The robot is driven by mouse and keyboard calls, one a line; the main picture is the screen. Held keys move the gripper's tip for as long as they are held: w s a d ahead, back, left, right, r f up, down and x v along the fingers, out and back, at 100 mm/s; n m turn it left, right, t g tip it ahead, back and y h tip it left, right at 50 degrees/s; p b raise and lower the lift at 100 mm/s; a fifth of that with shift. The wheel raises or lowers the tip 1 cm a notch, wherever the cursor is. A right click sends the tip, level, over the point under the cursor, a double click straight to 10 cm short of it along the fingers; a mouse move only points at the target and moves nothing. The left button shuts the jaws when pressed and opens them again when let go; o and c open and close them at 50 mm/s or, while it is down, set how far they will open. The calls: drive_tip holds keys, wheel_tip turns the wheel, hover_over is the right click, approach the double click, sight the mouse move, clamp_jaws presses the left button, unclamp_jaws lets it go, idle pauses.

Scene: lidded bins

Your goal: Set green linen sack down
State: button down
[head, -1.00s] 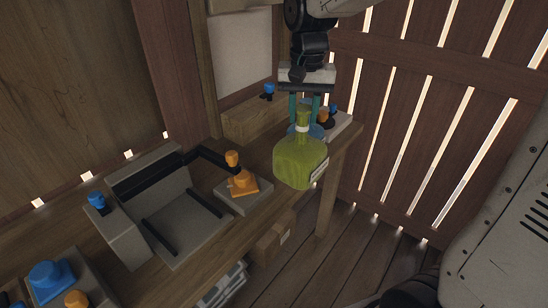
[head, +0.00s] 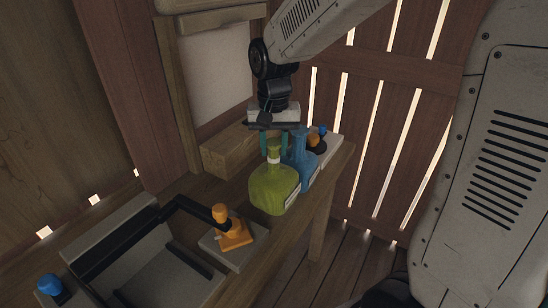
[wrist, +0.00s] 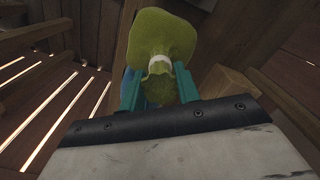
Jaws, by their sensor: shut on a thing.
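The green linen sack (head: 273,190) is a plump bag with a white tie at its neck and a pale label on its side. My gripper (head: 273,143) is shut on its neck from above, and the sack hangs upright. In the head view it is over or on the wooden table, left of a blue sack (head: 301,158); I cannot tell whether its base touches the table. In the wrist view the green sack (wrist: 160,45) sits between the teal fingers (wrist: 158,88), with a bit of blue behind it on the left.
An orange knob on a grey block (head: 232,232) stands front left of the sack, beside a grey open bin (head: 165,270). A wooden block (head: 228,150) lies behind. A white block with orange and blue knobs (head: 325,148) is at the table's far end.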

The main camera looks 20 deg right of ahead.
sight(274, 156)
drive_tip(key=shift+f, duration=1.75)
drive_tip(key=c, duration=1)
unclamp_jaws()
wheel_tip(274, 156, up, 12)
drive_tip(key=shift+r, duration=0.1)
drive_tip(key=shift+s+d+r, duration=0.1)
drive_tip(key=shift+s+r, duration=0.05)
drive_tip(key=s+d+n, duration=0.1)
drive_tip(key=s, duration=0.7)
drive_tip(key=s+d+f+n, duration=0.1)
drive_tip(key=s+n, duration=0.1)
drive_tip(key=s, duration=0.5)
drive_tip(key=s+d+n+t, duration=0.1)
drive_tip(key=s, duration=0.7)
drive_tip(key=shift+s+f, duration=0.35)
drive_tip(key=shift+f, duration=0.05)
